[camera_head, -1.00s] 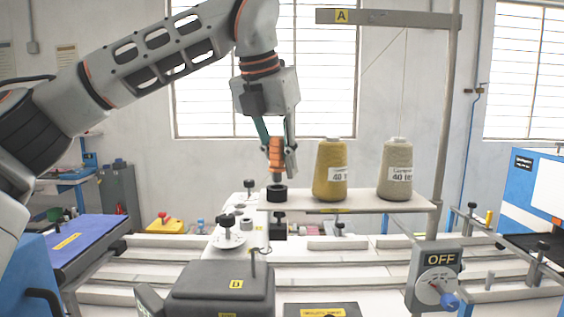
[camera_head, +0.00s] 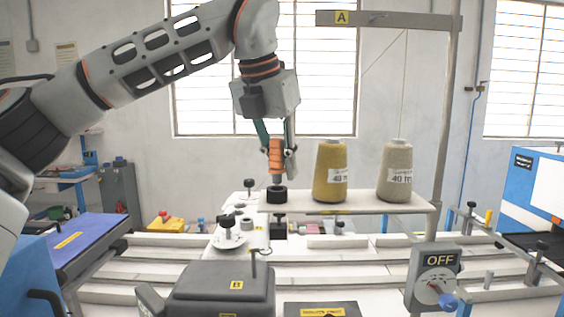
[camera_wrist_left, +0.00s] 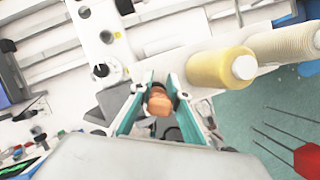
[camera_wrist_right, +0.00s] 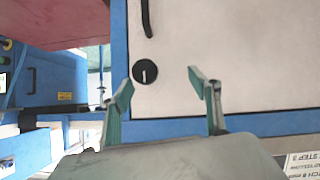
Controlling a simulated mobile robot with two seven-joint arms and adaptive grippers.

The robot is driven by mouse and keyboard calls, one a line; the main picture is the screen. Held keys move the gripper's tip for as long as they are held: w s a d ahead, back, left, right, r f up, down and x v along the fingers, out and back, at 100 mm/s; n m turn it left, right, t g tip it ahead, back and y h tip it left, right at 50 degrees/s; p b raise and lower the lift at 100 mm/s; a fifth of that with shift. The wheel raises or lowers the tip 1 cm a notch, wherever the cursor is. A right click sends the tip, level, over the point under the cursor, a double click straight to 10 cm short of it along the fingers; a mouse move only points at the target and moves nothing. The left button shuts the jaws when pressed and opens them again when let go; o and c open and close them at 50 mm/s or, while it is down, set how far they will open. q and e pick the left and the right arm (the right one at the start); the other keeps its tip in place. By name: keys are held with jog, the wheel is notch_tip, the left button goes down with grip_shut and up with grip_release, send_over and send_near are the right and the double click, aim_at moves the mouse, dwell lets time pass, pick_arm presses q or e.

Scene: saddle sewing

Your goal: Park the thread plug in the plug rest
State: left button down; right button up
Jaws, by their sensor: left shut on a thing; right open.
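The thread plug (camera_head: 276,157) is orange with a grey lower tip and stands upright in my left gripper (camera_head: 277,150), which is shut on it. The plug rest (camera_head: 277,193), a short black cylinder, sits at the left end of the white shelf. The plug's tip is directly above the rest, at or very near its top; I cannot tell whether it has entered. In the left wrist view the plug (camera_wrist_left: 160,100) shows end-on between the fingers and hides the rest. My right gripper (camera_wrist_right: 160,88) is open and empty in the right wrist view, facing a blue-framed white panel.
A mustard thread cone (camera_head: 330,170) and a beige cone (camera_head: 395,171) stand on the shelf (camera_head: 350,208) right of the rest. A post carries the arm marked A (camera_head: 385,19). Below are a dark box marked B (camera_head: 222,285) and an OFF switch box (camera_head: 436,270).

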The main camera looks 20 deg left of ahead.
pick_arm(q)
jog(key=shift+f+b, duration=0.5)
jog(key=shift+f, duration=0.35)
dwell(0.4)
jog(key=shift+f+b, duration=0.4)
jog(key=shift+f, duration=0.4)
jog(key=c, duration=1.8)
grip_release()
jog(key=shift+c, duration=0.2)
jog(key=shift+r, duration=0.2)
